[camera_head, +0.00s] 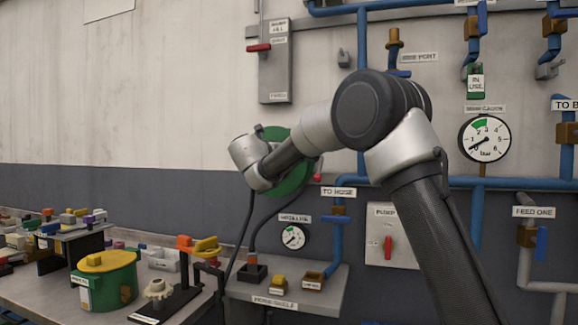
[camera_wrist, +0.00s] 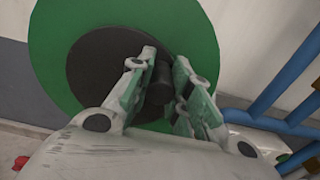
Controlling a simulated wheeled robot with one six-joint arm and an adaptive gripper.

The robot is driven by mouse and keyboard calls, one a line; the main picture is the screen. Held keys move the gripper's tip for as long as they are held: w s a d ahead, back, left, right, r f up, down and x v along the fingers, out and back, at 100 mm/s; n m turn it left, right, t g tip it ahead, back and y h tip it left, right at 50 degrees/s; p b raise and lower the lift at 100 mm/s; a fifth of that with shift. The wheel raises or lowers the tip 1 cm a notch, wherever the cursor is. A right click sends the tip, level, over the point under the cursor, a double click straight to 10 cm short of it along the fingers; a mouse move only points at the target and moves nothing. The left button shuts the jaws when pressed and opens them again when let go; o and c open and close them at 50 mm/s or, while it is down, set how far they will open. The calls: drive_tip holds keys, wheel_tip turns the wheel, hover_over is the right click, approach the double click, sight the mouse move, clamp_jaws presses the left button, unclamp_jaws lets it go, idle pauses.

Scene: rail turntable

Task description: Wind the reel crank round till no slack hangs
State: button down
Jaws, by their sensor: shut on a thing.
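The green reel (camera_head: 296,180) is on the wall, partly hidden behind my arm. In the wrist view its green disc (camera_wrist: 225,40) and dark hub (camera_wrist: 92,62) fill the upper part. My gripper (camera_wrist: 161,66) is shut on the dark crank handle (camera_wrist: 160,84), with one finger on each side of it. In the head view my wrist covers the reel's left side, and the fingers and handle are hidden. A dark hose (camera_head: 249,228) hangs below the reel toward the shelf.
The hose shelf (camera_head: 318,298) juts out below the reel, bearing small blocks and sockets. Blue pipes (camera_head: 361,110) and a pressure gauge (camera_head: 485,138) are to the right. A cluttered workbench (camera_head: 75,308) stands at the left. The upper left wall is bare.

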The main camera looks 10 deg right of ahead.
drive_tip(key=shift+a, duration=0.1)
drive_tip(key=shift+w+a+r, duration=0.3)
drive_tip(key=shift+a+r, duration=0.15)
drive_tip(key=shift+r, duration=0.05)
drive_tip(key=shift+a, duration=0.1)
drive_tip(key=shift+w+a+r, duration=0.25)
drive_tip(key=shift+w+a, duration=0.1)
drive_tip(key=shift+a, duration=0.15)
idle(0.3)
drive_tip(key=shift+w+a, duration=0.3)
drive_tip(key=shift+a, duration=0.3)
